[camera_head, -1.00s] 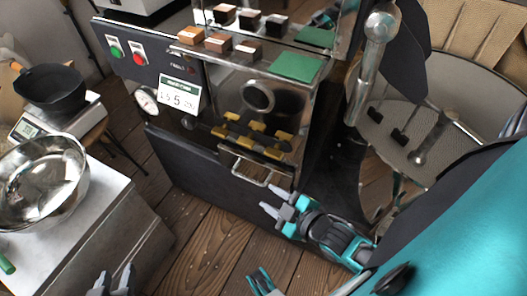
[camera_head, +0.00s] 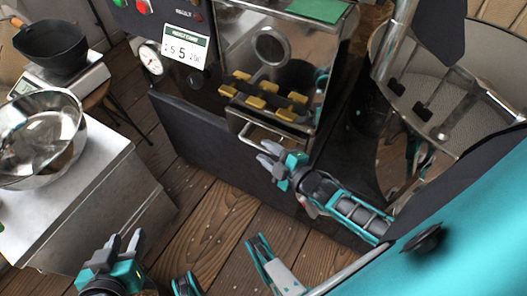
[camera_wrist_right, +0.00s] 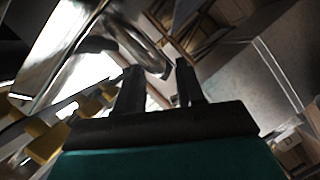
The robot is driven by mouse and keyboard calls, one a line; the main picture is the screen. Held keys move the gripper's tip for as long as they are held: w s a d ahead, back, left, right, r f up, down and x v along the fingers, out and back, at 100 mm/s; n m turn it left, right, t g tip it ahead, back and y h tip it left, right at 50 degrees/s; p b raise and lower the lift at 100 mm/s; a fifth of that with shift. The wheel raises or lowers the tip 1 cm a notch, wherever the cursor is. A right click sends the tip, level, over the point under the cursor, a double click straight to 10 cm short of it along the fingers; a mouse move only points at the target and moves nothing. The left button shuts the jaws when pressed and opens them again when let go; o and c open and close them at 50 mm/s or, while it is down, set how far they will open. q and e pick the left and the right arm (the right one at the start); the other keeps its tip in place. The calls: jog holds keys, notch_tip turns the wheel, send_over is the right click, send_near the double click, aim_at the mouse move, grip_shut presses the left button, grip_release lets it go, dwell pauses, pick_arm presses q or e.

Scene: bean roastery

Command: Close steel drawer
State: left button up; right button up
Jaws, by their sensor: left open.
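The steel drawer (camera_head: 243,117) is low on the front of the dark roasting machine, below the round window, with a bar handle (camera_head: 262,127) on its front. How far it stands out is hard to tell. My right gripper (camera_head: 264,153) is open and empty just below and in front of the handle; I see no clear contact. In the right wrist view its two fingers (camera_wrist_right: 159,88) are apart, with a blurred curved metal part beyond them. My left gripper (camera_head: 124,243) is open and empty at the bottom left, low over the floor, far from the drawer.
Several yellow blocks (camera_head: 256,102) show just above the handle. A steel bowl (camera_head: 45,125) sits on a white-topped cabinet (camera_head: 95,185) at left, and a black pan (camera_head: 50,45) on a scale behind it. A round steel bin (camera_head: 440,70) stands at right. Wooden floor lies clear between.

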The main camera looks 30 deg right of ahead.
jog(key=shift+x, duration=1)
grip_shut()
